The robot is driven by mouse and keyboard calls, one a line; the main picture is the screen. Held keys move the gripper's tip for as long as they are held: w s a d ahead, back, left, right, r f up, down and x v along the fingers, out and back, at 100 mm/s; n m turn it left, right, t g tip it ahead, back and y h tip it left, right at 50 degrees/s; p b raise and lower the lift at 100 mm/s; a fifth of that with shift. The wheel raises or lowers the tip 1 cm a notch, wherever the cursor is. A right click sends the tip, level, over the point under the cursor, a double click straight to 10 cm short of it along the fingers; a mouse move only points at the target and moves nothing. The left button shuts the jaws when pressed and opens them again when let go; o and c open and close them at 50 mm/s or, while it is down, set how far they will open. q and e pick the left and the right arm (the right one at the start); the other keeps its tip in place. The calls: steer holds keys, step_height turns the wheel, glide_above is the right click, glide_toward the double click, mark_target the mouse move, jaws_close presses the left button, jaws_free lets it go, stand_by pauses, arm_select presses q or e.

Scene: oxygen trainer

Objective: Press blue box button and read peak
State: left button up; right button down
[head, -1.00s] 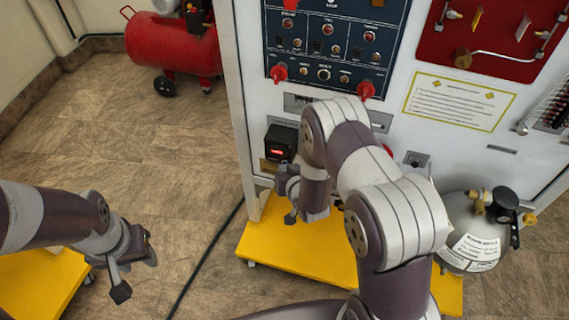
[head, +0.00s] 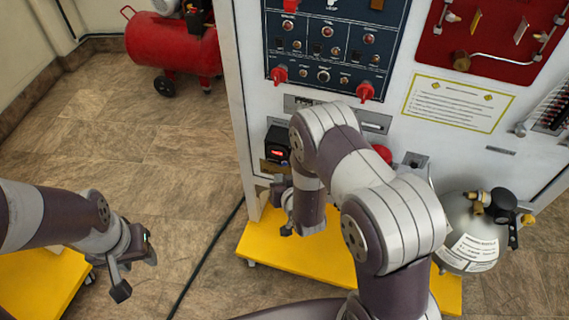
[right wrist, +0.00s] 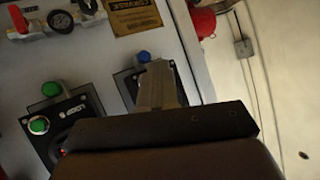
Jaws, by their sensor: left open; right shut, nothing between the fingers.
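A black box with a small lit red display (head: 278,152) is on the lower left of the white panel (head: 247,100) in the head view. Its digits are too small to read. In the right wrist view, a blue button (right wrist: 144,57) stands on a dark housing (right wrist: 124,84), close beside my right gripper's fingers. My right gripper (right wrist: 158,72) is shut and empty; I cannot tell whether it touches the button or housing. In the head view it is below the black box, partly hidden by my arm. My left gripper (head: 137,265) is open and empty over the floor, far left.
A yellow base (head: 300,245) juts out under the panel. A gas cylinder (head: 470,225) stands right, a red compressor (head: 172,50) back left. Floor between is clear except a cable.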

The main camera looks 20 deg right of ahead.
steer(key=shift+s+a, duration=0.5)
steer(key=shift+s, duration=0.2)
steer(key=shift+s+a, duration=0.45)
steer(key=shift+s, duration=0.25)
